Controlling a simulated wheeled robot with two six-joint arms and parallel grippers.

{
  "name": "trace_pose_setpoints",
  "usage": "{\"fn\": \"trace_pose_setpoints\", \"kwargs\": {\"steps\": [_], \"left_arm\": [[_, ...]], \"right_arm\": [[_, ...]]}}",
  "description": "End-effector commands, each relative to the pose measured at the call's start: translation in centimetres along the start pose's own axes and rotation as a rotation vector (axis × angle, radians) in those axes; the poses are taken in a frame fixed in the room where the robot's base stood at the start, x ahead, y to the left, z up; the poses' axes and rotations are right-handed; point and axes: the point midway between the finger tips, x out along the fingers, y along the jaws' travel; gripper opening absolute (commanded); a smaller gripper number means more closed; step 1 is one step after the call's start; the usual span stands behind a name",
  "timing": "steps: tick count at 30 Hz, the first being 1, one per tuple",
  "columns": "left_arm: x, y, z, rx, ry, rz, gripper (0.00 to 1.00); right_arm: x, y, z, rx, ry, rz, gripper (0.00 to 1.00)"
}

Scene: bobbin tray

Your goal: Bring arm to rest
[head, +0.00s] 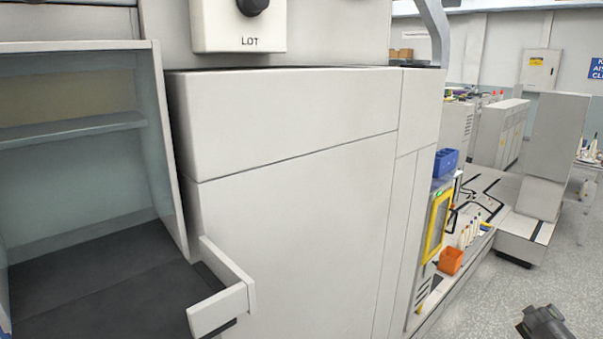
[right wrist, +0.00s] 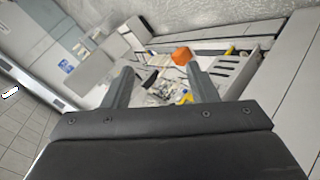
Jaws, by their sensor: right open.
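My right gripper (right wrist: 160,74) is open in the right wrist view, its two grey fingers spread apart with nothing held between them. Beyond the fingers I see a distant, tilted view of the room, with an orange bin (right wrist: 182,56) past the right finger. A dark grey piece of my right arm shows at the bottom right corner of the head view. My left gripper is not in view. No bobbin tray can be made out.
A large white cabinet (head: 290,210) fills the middle of the head view, with a LOT box (head: 238,25) above. An open shelf unit (head: 75,128) and a white L-shaped rail (head: 222,308) stand at left. Blue bin (head: 446,162) lies right of the cabinet; speckled floor (head: 490,300) is clear.

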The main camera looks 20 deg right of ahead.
Motion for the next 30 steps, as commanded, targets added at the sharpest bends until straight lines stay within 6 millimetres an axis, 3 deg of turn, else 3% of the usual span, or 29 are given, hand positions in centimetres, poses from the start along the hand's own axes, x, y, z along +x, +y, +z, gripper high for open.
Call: {"fn": "trace_pose_setpoints", "kwargs": {"steps": [1,6,12,15,16,18,23,30], "left_arm": [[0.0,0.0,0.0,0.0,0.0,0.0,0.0],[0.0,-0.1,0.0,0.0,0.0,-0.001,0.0],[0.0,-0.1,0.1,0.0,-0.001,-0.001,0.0],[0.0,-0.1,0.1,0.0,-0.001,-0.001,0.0],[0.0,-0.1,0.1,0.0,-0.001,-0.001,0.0],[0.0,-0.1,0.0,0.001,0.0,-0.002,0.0],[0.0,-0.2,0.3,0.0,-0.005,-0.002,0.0],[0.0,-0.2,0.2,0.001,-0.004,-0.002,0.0]], "right_arm": [[0.6,0.2,4.4,-0.057,-0.032,0.014,0.53],[0.8,1.2,16.1,-0.231,-0.098,0.037,0.53],[-0.7,3.0,27.0,-0.401,-0.16,0.03,0.53],[-1.9,4.1,31.6,-0.476,-0.187,0.017,0.53],[-2.1,3.3,32.6,-0.481,-0.189,0.004,0.53],[-2.1,-1.1,33.7,-0.442,-0.193,-0.046,0.53],[-3.4,-9.7,37.4,-0.382,-0.221,-0.15,0.53],[-8.3,-26.0,42.4,-0.267,-0.267,-0.348,0.53]]}}
